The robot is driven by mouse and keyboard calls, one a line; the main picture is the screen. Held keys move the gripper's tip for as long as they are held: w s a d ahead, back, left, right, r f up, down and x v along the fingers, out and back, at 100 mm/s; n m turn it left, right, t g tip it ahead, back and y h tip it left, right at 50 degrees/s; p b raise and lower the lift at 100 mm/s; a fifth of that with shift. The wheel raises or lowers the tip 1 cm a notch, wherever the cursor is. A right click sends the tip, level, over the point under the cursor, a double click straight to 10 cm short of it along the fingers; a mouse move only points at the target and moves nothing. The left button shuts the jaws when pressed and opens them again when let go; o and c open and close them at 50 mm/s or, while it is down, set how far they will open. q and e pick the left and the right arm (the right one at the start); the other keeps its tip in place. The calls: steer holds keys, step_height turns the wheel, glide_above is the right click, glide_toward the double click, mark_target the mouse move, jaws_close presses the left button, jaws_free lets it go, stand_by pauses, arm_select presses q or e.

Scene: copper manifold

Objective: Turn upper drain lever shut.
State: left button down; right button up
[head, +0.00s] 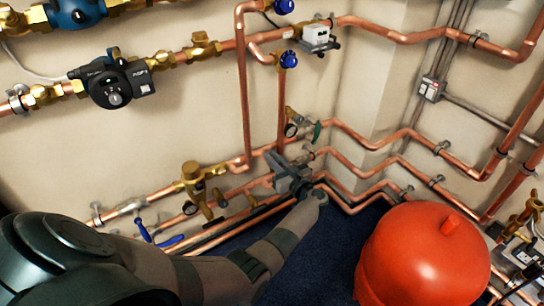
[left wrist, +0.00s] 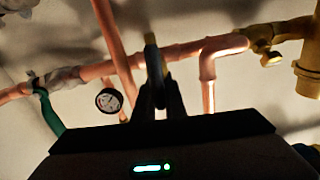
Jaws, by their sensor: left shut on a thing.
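My left arm reaches across the floor to the pipes by the wall corner. My left gripper (head: 292,180) is at the lower copper pipes, below the green lever (head: 317,132). The green lever (left wrist: 48,112) stands apart at the left there. My right gripper is not in view.
A red tank (head: 425,255) stands on the blue floor right of my arm. A pressure gauge (left wrist: 109,100) is close left of the fingers. Copper pipes run around the corner. Blue levers (head: 155,236) and a brass valve (head: 193,180) are at the left.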

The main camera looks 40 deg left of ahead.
mark_target(278, 161)
arm_select(q)
steer(key=shift+w+d+r+m+p, duration=0.1)
steer(key=shift+w+d+m+p, duration=0.1)
steer(key=shift+m+p, duration=0.8)
steer(key=shift+p, duration=0.3)
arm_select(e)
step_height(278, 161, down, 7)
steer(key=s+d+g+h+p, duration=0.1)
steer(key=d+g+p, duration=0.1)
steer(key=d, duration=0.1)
arm_select(q)
steer(key=shift+w+d+f+m+b, duration=0.1)
steer(key=shift+w+f+m+b, duration=0.3)
steer(key=shift+m, duration=2.25)
steer(key=shift+w+d+f+m+b, duration=0.15)
steer(key=shift+f+m, duration=0.45)
steer(key=shift+m, duration=2)
steer(key=shift+w+d+f+m+b, duration=0.1)
steer(key=shift+w+f+m, duration=0.35)
steer(key=shift+m, duration=2.2)
steer(key=shift+s, duration=0.1)
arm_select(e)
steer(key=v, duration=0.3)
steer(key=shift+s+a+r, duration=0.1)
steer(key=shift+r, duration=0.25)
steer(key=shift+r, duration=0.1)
